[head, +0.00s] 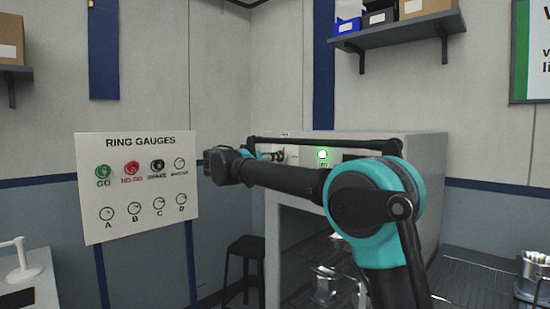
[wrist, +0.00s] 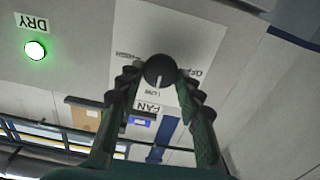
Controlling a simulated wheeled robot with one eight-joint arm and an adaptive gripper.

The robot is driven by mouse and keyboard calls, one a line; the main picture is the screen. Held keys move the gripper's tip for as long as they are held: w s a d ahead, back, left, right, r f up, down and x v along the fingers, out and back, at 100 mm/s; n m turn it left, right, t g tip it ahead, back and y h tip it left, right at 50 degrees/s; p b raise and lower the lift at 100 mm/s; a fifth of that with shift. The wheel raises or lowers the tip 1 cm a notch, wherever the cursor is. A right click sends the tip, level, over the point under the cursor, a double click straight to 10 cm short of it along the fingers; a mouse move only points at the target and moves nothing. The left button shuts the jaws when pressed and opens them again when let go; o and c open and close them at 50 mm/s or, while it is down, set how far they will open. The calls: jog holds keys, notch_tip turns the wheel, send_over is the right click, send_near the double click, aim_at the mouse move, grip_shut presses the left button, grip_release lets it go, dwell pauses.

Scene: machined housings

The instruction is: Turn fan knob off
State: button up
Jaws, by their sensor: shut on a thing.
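The fan knob (wrist: 160,68) is round and dark with a white pointer line. In the wrist view it sits between my fingertips, and its line points down the picture toward the LOW mark. The FAN label (wrist: 148,108) is below it, OFF is to its right and HIGH to its left. My gripper (wrist: 160,76) is shut on the knob, one finger on each side. In the head view my gripper (head: 272,156) is at the front panel of the grey cabinet (head: 375,140), partly behind my arm. The knob cannot be made out there.
A green lamp (head: 322,155) is lit on the panel; the wrist view shows it by the DRY label (wrist: 38,24). A ring gauge board (head: 140,190) hangs to the left. A black stool (head: 245,260) stands below. Metal parts (head: 327,285) are inside the cabinet.

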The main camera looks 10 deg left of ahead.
jog(key=shift+w+a+f+n, duration=0.1)
jog(key=shift+n, duration=4.25)
jog(key=shift+w+a+f+n, duration=0.1)
jog(key=shift+n, duration=4.25)
jog(key=o, duration=1.1)
jog(key=shift+s, duration=0.1)
jog(key=v, duration=1.2)
